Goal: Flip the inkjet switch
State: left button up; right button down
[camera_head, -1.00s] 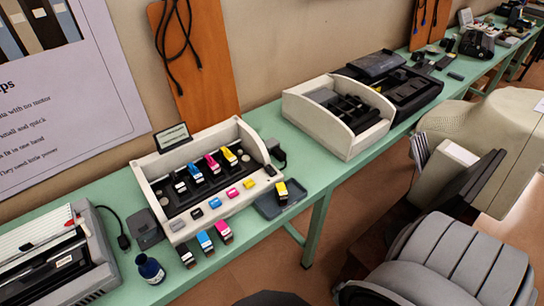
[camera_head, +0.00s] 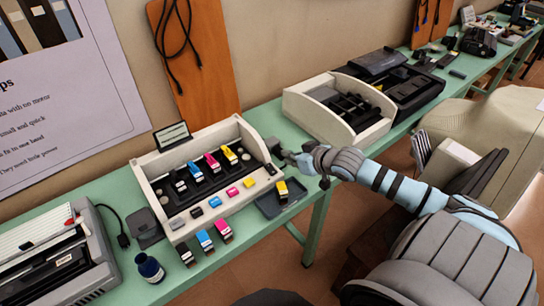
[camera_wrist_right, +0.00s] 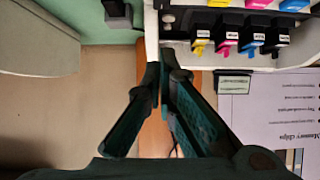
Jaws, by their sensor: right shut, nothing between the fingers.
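The inkjet printer (camera_head: 143,176) is the open cream unit with colored cartridges, on the green table in the head view. A small dark part (camera_head: 270,169) sits at its front right corner; I cannot tell for sure whether it is the switch. My right gripper (camera_head: 279,149) is at the printer's right side, near the outer face of its side wall. In the right wrist view the fingers (camera_wrist_right: 165,73) are shut and empty, their tips beside the lower end of the pale side wall (camera_wrist_right: 152,32). Whether they touch it is unclear. My left gripper is not in view.
Several cartridges (camera_head: 205,240) and a dark tray (camera_head: 268,208) lie in front of the printer. A second cream unit (camera_head: 306,107) stands to the right, with a gap between. A dark block (camera_wrist_right: 117,12) shows in the wrist view. An ink bottle (camera_head: 150,268) stands front left.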

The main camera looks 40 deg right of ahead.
jog(key=b, duration=0.4)
send_over(272, 169)
jog(key=s, duration=0.1)
notch_tip(272, 169, down, 6)
jog(key=shift+a+r, duration=0.15)
jog(key=shift+r, duration=0.1)
jog(key=f, duration=0.2)
jog(key=w+f, duration=0.1)
jog(key=shift+f, duration=0.4)
